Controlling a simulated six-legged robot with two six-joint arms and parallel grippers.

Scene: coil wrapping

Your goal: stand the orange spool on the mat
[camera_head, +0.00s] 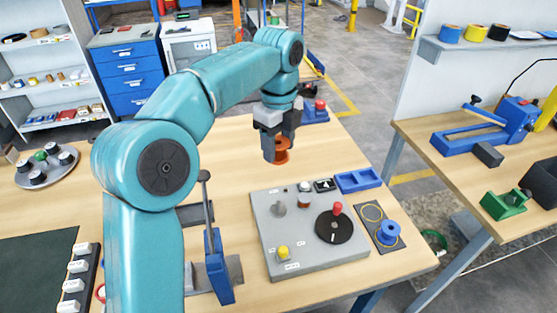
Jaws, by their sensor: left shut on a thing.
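My left gripper (279,143) is shut on the orange spool (282,153), near the back of the table. The fingers hide part of the spool, and I cannot tell whether it touches the tabletop. A dark mat (362,222) with yellow ring outlines lies at the table's right side, to the right of and nearer than the spool. A blue spool (388,233) stands on the mat's near part. The ring on its far part is empty. My right gripper is not in view.
A grey control panel (268,222) with a knob, buttons and a black disc lies left of the mat. A blue tray (358,181) lies behind the mat. A blue clamp (218,268) stands in front. A second bench (415,131) is at the right.

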